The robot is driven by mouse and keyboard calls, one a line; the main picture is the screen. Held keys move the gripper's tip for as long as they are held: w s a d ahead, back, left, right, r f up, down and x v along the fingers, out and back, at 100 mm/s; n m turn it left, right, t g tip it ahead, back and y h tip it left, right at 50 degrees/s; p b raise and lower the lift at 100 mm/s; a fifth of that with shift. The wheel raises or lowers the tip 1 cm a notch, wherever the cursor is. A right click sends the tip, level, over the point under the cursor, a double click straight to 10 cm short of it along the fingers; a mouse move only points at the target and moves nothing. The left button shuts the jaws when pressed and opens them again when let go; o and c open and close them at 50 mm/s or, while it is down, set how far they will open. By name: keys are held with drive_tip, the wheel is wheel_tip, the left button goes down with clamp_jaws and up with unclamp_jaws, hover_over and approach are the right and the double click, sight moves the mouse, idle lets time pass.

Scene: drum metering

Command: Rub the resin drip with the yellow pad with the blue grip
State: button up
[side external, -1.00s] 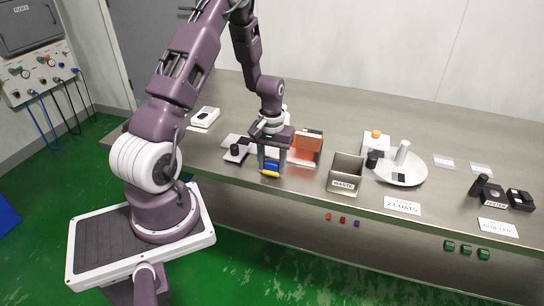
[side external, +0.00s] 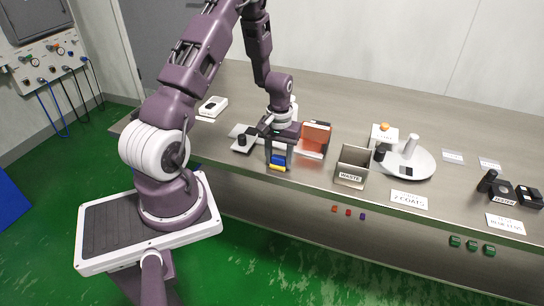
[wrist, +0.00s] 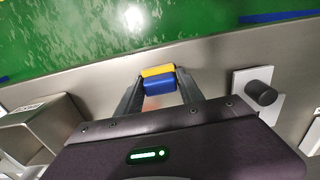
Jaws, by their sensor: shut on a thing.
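The yellow pad with the blue grip is in my gripper (side external: 279,162). Its yellow pad (side external: 277,168) faces down and its blue grip (side external: 278,160) is between the two fingers. In the wrist view the fingers are shut on the blue grip (wrist: 159,86), with the yellow pad (wrist: 157,71) showing beyond it. The pad is near the bench's front edge, in front of an orange panel (side external: 316,136). I cannot tell whether the pad touches the bench. I cannot make out the resin drip in either view.
A WASTE bin (side external: 352,168) stands right of my gripper. A plate with a black knob (side external: 242,141) is close on the left. A sign (side external: 409,200) lies near the front edge. The bench behind is mostly clear.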

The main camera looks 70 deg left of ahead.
sight(279, 157)
drive_tip(key=shift+r, duration=4.05)
drive_tip(key=shift+f, duration=0.2)
drive_tip(key=shift+d+f, duration=0.1)
drive_tip(key=shift+f, duration=3.5)
drive_tip(key=shift+s+a+f, duration=0.15)
drive_tip(key=shift+a+f, duration=0.05)
drive_tip(key=shift+a, duration=0.05)
drive_tip(key=shift+c, duration=0.7)
drive_tip(key=shift+s+a+f, duration=0.25)
drive_tip(key=shift+s+a, duration=0.55)
clamp_jaws()
drive_tip(key=shift+s+a, duration=0.45)
drive_tip(key=w+d, duration=0.3)
drive_tip(key=shift+r, duration=4.2)
